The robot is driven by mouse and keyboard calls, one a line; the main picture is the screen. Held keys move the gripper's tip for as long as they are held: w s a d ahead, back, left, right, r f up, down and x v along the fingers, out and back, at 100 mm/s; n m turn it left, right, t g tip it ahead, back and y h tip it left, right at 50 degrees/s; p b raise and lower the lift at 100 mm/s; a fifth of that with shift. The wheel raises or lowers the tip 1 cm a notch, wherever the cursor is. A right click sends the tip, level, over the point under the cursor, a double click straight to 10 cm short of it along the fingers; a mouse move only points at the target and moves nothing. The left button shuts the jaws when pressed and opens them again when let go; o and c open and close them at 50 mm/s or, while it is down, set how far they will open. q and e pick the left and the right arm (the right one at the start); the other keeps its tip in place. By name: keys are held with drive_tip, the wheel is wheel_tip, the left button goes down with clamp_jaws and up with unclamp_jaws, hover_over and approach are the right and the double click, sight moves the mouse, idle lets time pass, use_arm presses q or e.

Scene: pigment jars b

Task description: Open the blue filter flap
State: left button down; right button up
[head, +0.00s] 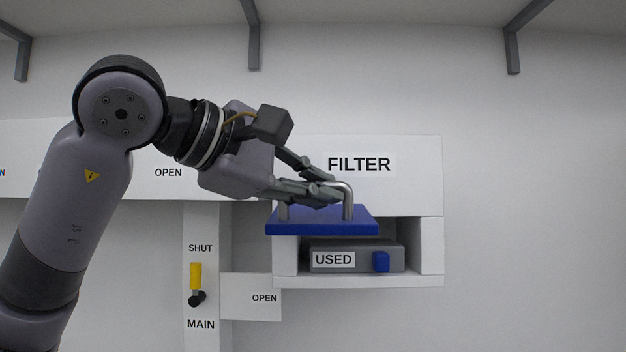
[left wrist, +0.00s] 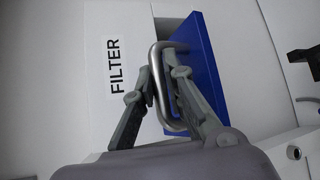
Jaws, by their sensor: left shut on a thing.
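The blue filter flap (head: 322,221) sticks out nearly level from the front of the white box labelled FILTER, so the opening below it shows. It also shows in the left wrist view (left wrist: 200,62). A bent metal handle (head: 348,199) stands on the flap's upper face. My left gripper (head: 325,190) is shut on the handle, with its fingers on either side of the bar in the left wrist view (left wrist: 168,85). Inside the opening sits a grey filter cartridge (head: 356,251) labelled USED, with a blue tab (head: 381,262). My right gripper is in neither view.
Left of the box, a yellow lever (head: 196,276) stands upright between the labels SHUT and MAIN. A white plate (head: 251,297) marked OPEN is beside it. Grey brackets hang along the top of the wall. The wall to the right of the box is clear.

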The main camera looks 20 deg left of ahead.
use_arm(q)
drive_tip(key=shift+w+r, duration=0.2)
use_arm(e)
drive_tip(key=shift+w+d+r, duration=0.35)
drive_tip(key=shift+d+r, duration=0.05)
use_arm(q)
drive_tip(key=c, duration=1.9)
unclamp_jaws()
drive_tip(key=shift+w+f, duration=0.1)
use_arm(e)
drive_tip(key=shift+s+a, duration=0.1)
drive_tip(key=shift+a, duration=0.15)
use_arm(q)
drive_tip(key=shift+s+a+r, duration=0.2)
drive_tip(key=shift+s+a, duration=0.15)
drive_tip(key=shift+s, duration=0.05)
drive_tip(key=v, duration=1.1)
drive_tip(key=shift+d+r, duration=0.1)
drive_tip(key=shift+r, duration=0.1)
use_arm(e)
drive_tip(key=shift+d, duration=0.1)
